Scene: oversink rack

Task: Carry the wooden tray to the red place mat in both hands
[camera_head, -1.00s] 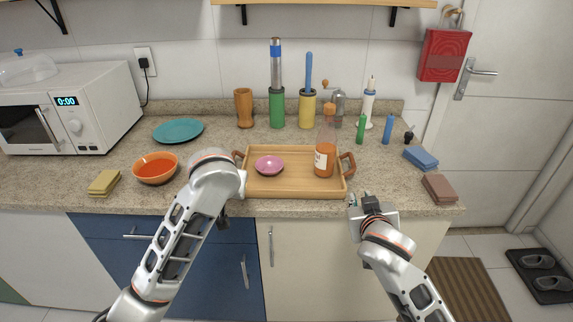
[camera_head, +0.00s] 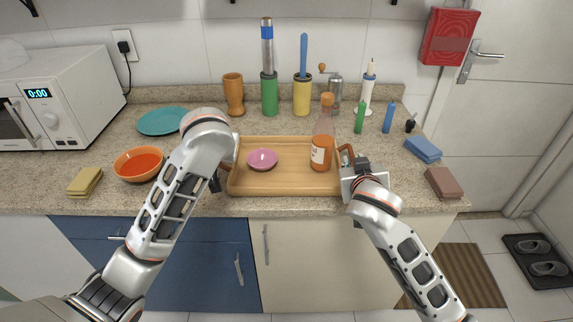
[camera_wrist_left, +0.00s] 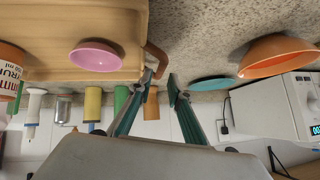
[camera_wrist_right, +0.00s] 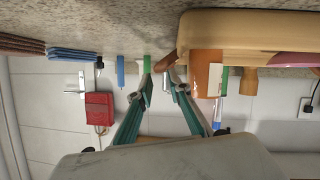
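The wooden tray (camera_head: 290,184) lies on the counter, holding a pink bowl (camera_head: 262,159) and an upright orange bottle (camera_head: 322,153). My right gripper (camera_wrist_right: 160,80) is open at the right handle (camera_wrist_right: 166,61), which lies just beyond the fingertips, nearer one finger. It also shows beside the tray in the head view (camera_head: 350,168). I see no red place mat in these views.
An orange bowl (camera_head: 139,163), a yellow sponge stack (camera_head: 85,181) and a teal plate (camera_head: 162,121) are left of the tray. Mills and tall holders stand behind it. Blue (camera_head: 423,149) and brown (camera_head: 442,182) stacks lie at right. A red item (camera_head: 450,37) hangs by the door.

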